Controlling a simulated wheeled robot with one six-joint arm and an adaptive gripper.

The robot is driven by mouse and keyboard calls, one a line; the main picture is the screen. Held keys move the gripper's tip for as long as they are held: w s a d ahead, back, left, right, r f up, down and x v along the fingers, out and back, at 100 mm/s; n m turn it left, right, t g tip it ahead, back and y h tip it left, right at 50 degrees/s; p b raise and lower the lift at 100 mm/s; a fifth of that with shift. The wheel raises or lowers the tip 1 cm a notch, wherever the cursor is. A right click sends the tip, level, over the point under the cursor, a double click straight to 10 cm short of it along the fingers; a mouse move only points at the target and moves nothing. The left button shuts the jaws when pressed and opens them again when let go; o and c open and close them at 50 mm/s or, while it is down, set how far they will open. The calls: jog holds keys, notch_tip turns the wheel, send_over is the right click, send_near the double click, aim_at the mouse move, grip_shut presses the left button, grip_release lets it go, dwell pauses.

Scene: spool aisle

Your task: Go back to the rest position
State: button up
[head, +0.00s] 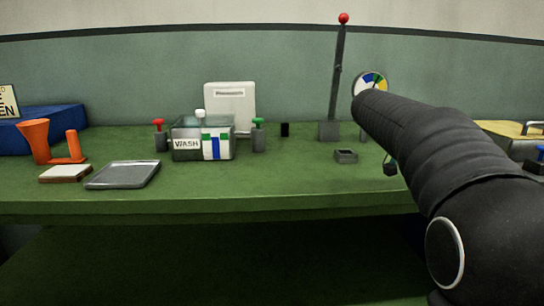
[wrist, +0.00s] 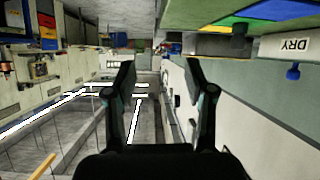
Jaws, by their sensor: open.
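My gripper (wrist: 160,78) shows in the wrist view with its two dark fingers spread apart and nothing between them. My black arm reaches from the lower right of the head view up over the right part of the green bench (head: 270,205). In that view the arm hides the gripper's fingers, or they are too small to make out. The wrist view looks along an aisle, with a DRY label (wrist: 296,44) upside down at its right.
A wash box (head: 187,156) stands mid-bench, with a grey tray (head: 123,175) and an orange funnel (head: 35,139) to its left. A tall post with a red ball (head: 343,18) and a colored dial (head: 371,83) stand near my arm. The front middle of the bench is clear.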

jog(key=s+a+f+n+t+y, duration=0.2)
jog(key=s+a+f+n+y, duration=0.4)
jog(key=s+a+f, duration=0.5)
jog(key=s+a+f+n+t+y, duration=0.2)
jog(key=s+a+f+n+y, duration=0.4)
jog(key=s, duration=1)
jog(key=a+f+n, duration=0.3)
jog(key=a+f, duration=0.2)
jog(key=a, duration=0.1)
jog(key=shift+s, duration=0.3)
